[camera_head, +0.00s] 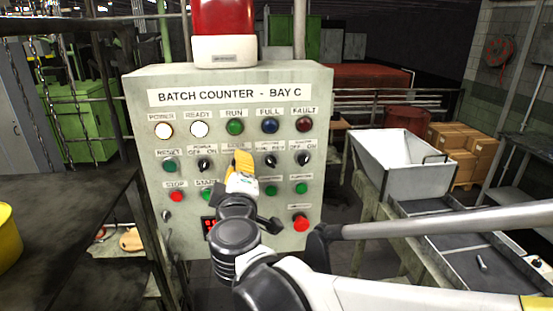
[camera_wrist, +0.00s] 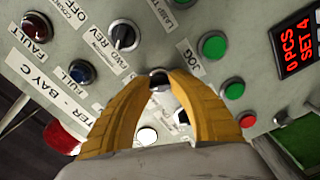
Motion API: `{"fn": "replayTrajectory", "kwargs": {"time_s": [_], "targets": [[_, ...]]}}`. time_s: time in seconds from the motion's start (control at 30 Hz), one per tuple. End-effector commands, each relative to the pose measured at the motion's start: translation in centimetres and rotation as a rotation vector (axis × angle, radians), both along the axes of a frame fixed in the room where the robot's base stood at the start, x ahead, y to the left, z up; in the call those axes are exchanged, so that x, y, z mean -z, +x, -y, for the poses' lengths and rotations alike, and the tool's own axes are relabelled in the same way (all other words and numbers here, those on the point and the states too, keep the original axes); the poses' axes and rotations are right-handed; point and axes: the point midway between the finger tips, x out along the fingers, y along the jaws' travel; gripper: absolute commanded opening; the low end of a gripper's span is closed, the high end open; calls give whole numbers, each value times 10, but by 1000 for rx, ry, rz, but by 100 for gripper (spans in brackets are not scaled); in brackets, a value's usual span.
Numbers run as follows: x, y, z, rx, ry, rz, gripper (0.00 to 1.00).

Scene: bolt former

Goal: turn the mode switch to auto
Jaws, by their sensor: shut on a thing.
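The grey control panel (camera_head: 152,115) titled "BATCH COUNTER - BAY C" faces me. My gripper (camera_head: 242,160) reaches up to the middle of its second row, and its yellow fingers cover most of the switch there. In the wrist view my gripper (camera_wrist: 160,78) has its fingertips closed on the sides of a dark round knob, the mode switch (camera_wrist: 159,82). Its label is mostly hidden in the head view and unreadable in the wrist view. I cannot tell which way the knob points.
Black rotary switches stand on both sides, one at left (camera_head: 204,164) and one at right (camera_head: 271,160). Lamps run along the top. A metal hopper (camera_head: 400,165) stands at right.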

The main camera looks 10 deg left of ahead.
Motion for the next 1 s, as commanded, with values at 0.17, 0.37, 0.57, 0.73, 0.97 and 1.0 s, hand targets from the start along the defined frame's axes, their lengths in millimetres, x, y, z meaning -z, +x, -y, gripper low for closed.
{"fn": "replayTrajectory", "kwargs": {"time_s": [0.17, 0.37, 0.57, 0.73, 0.97, 1.0], "targets": [[0, 0, 0, 1, 67, -17, 0], [0, 0, 0, 1, 104, -25, 0], [0, 0, 0, 1, 112, -27, 0], [0, 0, 0, 1, 111, -27, 0], [0, 0, 0, 1, 110, -27, 47], [0, 0, 0, 1, 110, -27, 47]]}}
